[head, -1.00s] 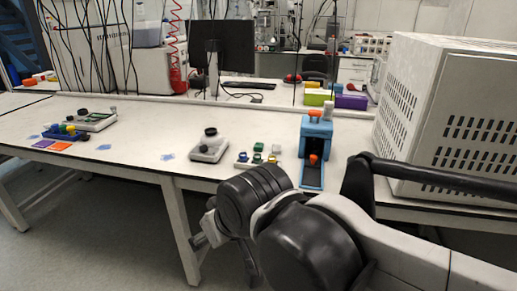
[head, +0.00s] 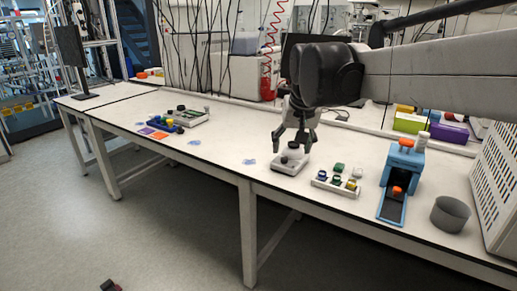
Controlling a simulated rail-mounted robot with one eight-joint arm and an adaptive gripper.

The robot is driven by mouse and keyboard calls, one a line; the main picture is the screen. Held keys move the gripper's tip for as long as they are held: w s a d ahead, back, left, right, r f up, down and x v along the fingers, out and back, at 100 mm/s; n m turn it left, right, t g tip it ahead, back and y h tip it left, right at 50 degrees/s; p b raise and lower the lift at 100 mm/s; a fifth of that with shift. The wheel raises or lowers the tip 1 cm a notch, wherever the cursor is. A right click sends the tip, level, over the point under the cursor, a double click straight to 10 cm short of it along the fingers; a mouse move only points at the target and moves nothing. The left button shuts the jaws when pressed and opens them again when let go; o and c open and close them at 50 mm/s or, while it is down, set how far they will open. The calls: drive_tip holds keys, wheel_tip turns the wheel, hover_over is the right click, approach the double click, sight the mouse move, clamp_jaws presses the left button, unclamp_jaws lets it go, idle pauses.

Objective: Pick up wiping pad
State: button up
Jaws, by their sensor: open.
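Three small pale-blue crumpled patches that look like wiping pads lie flat on the white table in the head view. The nearest pad (head: 249,161) is near the front edge, left of my gripper. Another pad (head: 194,142) lies farther left, and a third (head: 140,123) is at the far left. I cannot tell which one the task means. My gripper (head: 292,144) points down with its fingers apart and empty. In the picture it is just over a small white device with a dark knob (head: 289,160); its exact height is unclear.
A rack of small coloured-cap vials (head: 336,183), a blue press-like device (head: 398,183) and a grey cup (head: 450,214) stand to the right. The table front between pads is clear.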

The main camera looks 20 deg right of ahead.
drive_tip(key=w+d+r+m+g+p, duration=0.1)
drive_tip(key=w+d+r+m, duration=0.1)
drive_tip(key=w+d, duration=0.65)
drive_tip(key=m+g+y+p, duration=0.1)
drive_tip(key=m+g+p, duration=0.3)
drive_tip(key=m, duration=0.1)
hover_over(340, 165)
drive_tip(key=f, duration=2.3)
drive_tip(key=shift+w+f, duration=0.3)
drive_tip(key=shift+s+f, duration=0.2)
drive_tip(key=shift+f, duration=2.5)
drive_tip(key=c, duration=0.9)
